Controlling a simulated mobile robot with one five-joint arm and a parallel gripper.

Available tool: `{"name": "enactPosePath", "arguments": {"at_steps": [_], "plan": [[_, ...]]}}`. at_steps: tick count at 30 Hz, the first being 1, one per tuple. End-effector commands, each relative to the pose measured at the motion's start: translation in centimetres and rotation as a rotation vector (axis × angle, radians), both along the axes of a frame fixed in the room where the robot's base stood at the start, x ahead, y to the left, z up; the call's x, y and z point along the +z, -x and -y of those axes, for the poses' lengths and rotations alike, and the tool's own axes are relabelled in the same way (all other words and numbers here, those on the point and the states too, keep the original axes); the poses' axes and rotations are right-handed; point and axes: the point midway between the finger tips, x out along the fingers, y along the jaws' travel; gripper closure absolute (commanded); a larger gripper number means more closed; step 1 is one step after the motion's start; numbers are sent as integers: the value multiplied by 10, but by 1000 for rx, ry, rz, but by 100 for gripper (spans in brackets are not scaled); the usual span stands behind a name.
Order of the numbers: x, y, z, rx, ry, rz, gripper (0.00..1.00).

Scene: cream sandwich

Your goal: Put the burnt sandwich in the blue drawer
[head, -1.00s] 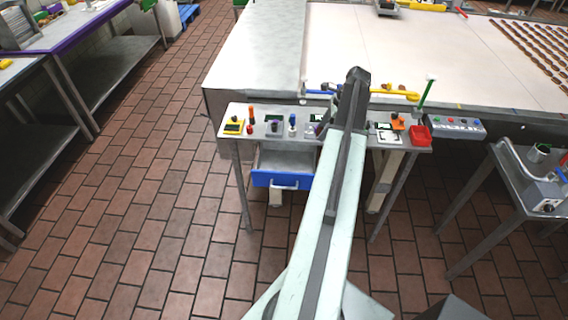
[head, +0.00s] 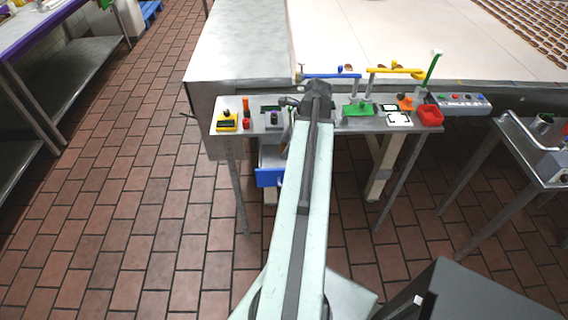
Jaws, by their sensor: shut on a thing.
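The blue drawer (head: 268,178) hangs under the left part of the small metal table. It is pulled out, and my arm covers its right part. My gripper (head: 290,104) is at the far end of my arm, over the table's back-left half, above and slightly right of the drawer. It is small, dark and partly covered by my arm. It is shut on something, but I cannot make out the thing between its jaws. I cannot pick out the burnt sandwich for sure in this view.
The metal table (head: 372,124) carries a yellow button box (head: 227,122), a green block (head: 357,110) and a red bin (head: 430,116). Tiled floor lies open at left.

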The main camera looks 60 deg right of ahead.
Motion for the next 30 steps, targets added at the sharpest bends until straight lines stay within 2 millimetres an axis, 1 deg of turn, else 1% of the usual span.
{"name": "enactPosePath", "arguments": {"at_steps": [1, 3, 5, 9, 10, 11, 15, 17, 24, 28, 29, 30], "plan": [[-24, -1, -1, 2, 0, 0, 80], [-38, -2, -2, 5, 0, 0, 80], [-43, -3, -3, 7, 0, 0, 80], [-41, -4, -3, 10, 0, 0, 80], [-43, -5, -3, 10, 0, 0, 80], [-47, -5, -4, 10, 0, 0, 80], [-72, -5, -4, 11, 0, 0, 80], [-80, -5, -4, 11, 0, 0, 80], [-76, -5, -4, 12, 0, 0, 80], [-80, -6, -4, 12, 0, 0, 80], [-80, -6, -4, 12, 0, 0, 39], [-79, -6, -4, 12, 0, 0, 28]]}}
